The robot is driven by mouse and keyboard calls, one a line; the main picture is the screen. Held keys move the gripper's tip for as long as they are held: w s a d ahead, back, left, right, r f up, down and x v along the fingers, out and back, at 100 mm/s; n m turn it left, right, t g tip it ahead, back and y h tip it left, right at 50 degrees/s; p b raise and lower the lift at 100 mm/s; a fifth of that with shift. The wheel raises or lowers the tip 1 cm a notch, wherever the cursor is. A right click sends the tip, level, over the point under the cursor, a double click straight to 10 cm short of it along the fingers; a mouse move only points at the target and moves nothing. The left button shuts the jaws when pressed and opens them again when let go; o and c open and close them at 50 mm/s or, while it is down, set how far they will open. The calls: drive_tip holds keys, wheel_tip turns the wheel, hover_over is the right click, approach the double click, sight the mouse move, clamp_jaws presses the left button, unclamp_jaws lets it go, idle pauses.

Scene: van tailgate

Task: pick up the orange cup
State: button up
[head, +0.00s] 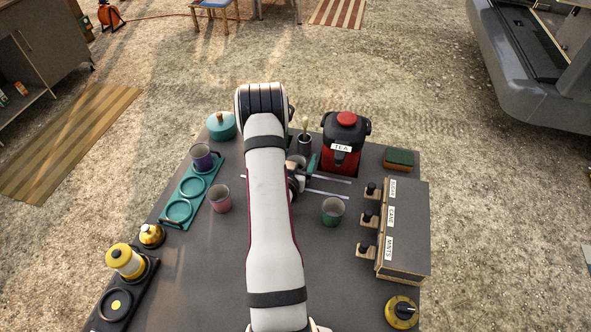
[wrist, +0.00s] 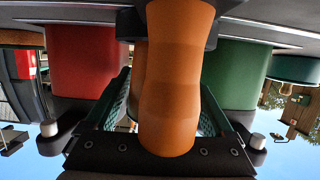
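In the wrist view an orange form, apparently the orange cup (wrist: 178,75), fills the middle, very close to the camera. A second orange part shows behind its left side. My gripper (wrist: 168,95) has one green-padded finger on each side of the orange form. The fingers are apart, but their tips are partly hidden, so contact with the cup cannot be made out. In the head view my arm covers the orange cup, and only part of my gripper (head: 297,182) shows beside the arm.
A purple mug (head: 203,157) is on a teal tray (head: 168,211). A red tea urn (head: 342,159) stands behind. A labelled box (head: 407,232) is at right.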

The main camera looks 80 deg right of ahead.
drive_tip(key=shift+r, duration=0.1)
drive_tip(key=c, duration=1.3)
